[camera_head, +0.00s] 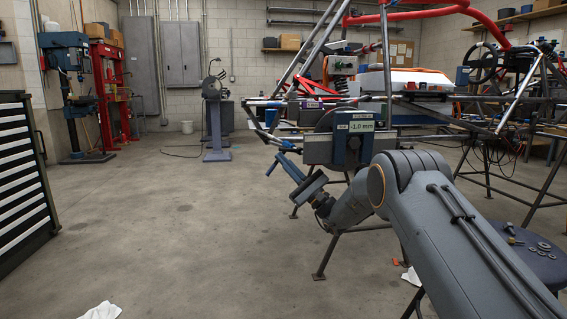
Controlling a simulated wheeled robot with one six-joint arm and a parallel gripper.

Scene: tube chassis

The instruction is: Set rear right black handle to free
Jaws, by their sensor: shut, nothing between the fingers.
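My gripper (278,161) is at the end of my arm, left of the tube chassis, pointing up and to the left. Its blue fingers are shut with nothing between them. A grey box with a display reading "-1.0 mm" (354,126) is mounted on the chassis side, to the right of my gripper. Dark parts and a blue rod end (268,135) lie around it, close to my fingers in the picture. I cannot make out which part is the rear right black handle, and I cannot tell whether my fingers touch anything.
The tube chassis (483,17) with red upper tubes stands on thin legs at the right. A round stool (515,262) holds small metal parts. A black drawer cabinet (20,180) stands at the left. A white cloth (100,311) lies on the floor. The floor left of centre is clear.

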